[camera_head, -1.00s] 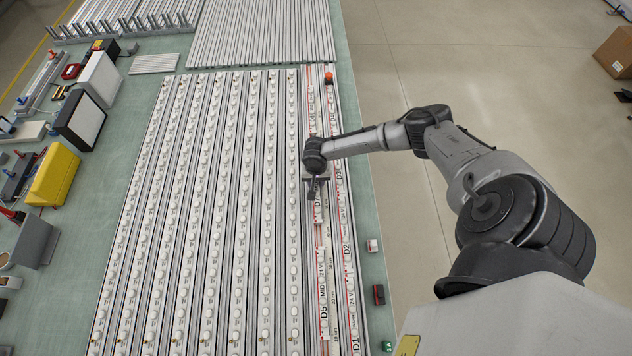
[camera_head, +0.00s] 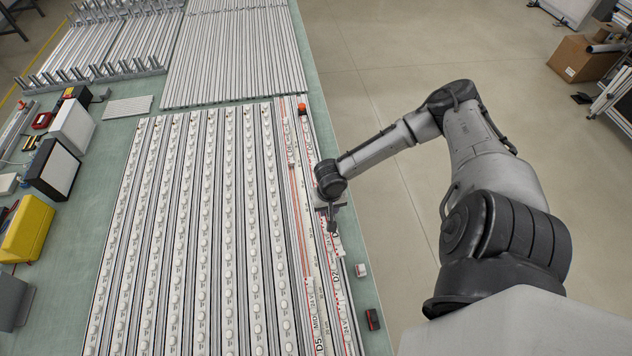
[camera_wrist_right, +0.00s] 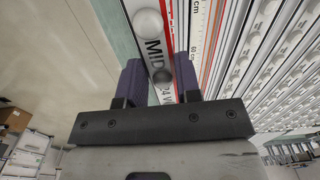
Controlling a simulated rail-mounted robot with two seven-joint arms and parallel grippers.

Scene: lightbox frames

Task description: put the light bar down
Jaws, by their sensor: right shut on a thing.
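My right gripper (camera_head: 332,222) is low over the right edge strip of the big panel on the bench. In the right wrist view its two dark purple fingers (camera_wrist_right: 160,80) are shut on the light bar (camera_wrist_right: 150,35), one on each side. The bar is a narrow white strip with a red edge, round white lenses and printing that reads MID. I cannot tell whether the bar touches the surface below. The rows of lensed bars (camera_head: 195,230) fill the panel to the left. My left gripper is not in view.
Red-lined, labelled strips (camera_head: 318,300) run along the panel's right side, with an orange button (camera_head: 302,108) at the far end. A small white block (camera_head: 361,270) and a dark red-and-black block (camera_head: 373,319) sit on the green bench edge. Tools and a yellow case (camera_head: 24,232) stand left.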

